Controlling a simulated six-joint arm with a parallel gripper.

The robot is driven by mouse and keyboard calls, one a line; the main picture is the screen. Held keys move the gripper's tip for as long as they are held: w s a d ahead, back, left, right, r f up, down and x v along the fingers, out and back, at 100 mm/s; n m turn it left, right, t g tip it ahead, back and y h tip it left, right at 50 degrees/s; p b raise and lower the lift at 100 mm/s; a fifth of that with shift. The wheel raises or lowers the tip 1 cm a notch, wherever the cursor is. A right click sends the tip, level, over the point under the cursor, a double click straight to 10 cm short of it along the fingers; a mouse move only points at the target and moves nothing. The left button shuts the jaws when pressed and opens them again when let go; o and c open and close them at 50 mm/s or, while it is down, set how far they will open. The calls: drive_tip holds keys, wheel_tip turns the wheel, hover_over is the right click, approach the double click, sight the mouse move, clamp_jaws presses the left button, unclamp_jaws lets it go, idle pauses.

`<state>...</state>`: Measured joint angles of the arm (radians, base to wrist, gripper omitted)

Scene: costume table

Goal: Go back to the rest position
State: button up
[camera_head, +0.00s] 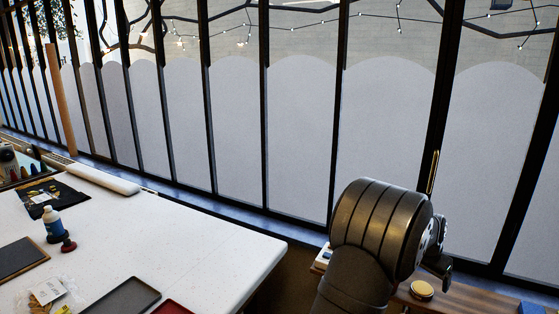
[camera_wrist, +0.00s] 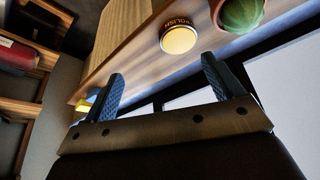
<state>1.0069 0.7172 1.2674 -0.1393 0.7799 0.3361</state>
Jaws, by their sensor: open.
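My gripper (camera_wrist: 158,90) shows in the wrist view with its two blue textured fingers spread wide apart and nothing between them. In the head view my dark arm stands at the lower right, beyond the right end of the white table (camera_head: 230,252). The gripper's fingers are hard to make out there. A round tin of polish (camera_wrist: 178,40) with a pale yellow lid stands on a wooden shelf (camera_wrist: 135,62) beyond the fingertips, apart from them. The tin also shows in the head view (camera_head: 422,290), low and to the right of my arm.
A green striped round object (camera_wrist: 240,12) sits beside the tin. On the white table are a bottle (camera_head: 52,222), a dark red stamp-like object (camera_head: 68,244), a dark tray (camera_head: 118,298) and a plastic bag (camera_head: 50,291). Tall window panels (camera_head: 300,140) stand behind.

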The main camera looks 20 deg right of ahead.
drive_tip(key=w+a+n+t, duration=0.1)
drive_tip(key=w+a+n, duration=0.1)
drive_tip(key=w+a, duration=0.75)
drive_tip(key=w+a+n, duration=0.2)
drive_tip(key=w+a, duration=0.5)
drive_tip(key=a, duration=0.5)
drive_tip(key=w+a+n, duration=0.1)
drive_tip(key=w+a, duration=0.1)
drive_tip(key=a, duration=0.6)
drive_tip(key=w+a+n+t+y, duration=0.1)
drive_tip(key=w+a+n, duration=0.1)
drive_tip(key=a, duration=0.6)
drive_tip(key=w+a+n+y, duration=0.1)
drive_tip(key=w+a, duration=0.1)
drive_tip(key=a, duration=0.7)
drive_tip(key=shift+w+f+n+t, duration=0.2)
drive_tip(key=shift+f+n+t, duration=0.1)
drive_tip(key=shift+f, duration=0.05)
